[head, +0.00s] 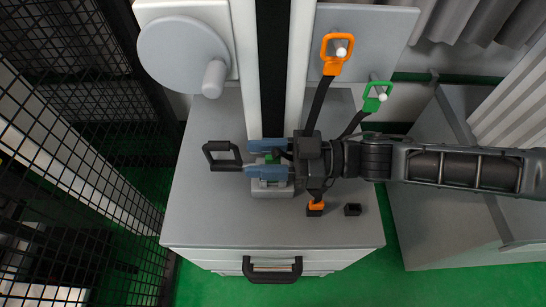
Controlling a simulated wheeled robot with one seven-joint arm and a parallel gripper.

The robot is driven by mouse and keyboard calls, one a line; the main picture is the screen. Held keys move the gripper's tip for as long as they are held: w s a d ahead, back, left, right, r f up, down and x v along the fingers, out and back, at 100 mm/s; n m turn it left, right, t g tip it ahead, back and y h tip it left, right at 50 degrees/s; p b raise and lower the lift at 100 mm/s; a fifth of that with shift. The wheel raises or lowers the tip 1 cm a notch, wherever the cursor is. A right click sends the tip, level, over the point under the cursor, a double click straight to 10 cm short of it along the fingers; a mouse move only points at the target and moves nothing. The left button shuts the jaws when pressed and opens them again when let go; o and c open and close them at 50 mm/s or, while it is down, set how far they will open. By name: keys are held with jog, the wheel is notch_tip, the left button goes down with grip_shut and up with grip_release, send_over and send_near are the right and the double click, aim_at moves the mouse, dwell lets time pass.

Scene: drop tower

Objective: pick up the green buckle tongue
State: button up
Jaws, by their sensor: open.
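My gripper (250,159) is open over the grey bench top, well to the left of the tongue and lower in the picture. Its two blue fingers point left. A small green patch (271,158) shows between the fingers; I cannot tell what it belongs to.
An orange buckle tongue (337,55) hangs left of the green one. A grey block (272,188) sits under the fingers, with a black handle (222,155) to their left. Wire mesh stands at left.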

jog(key=shift+c, duration=0.4)
jog(key=c, duration=0.7)
jog(key=shift+r, duration=0.1)
jog(key=shift+c, duration=0.2)
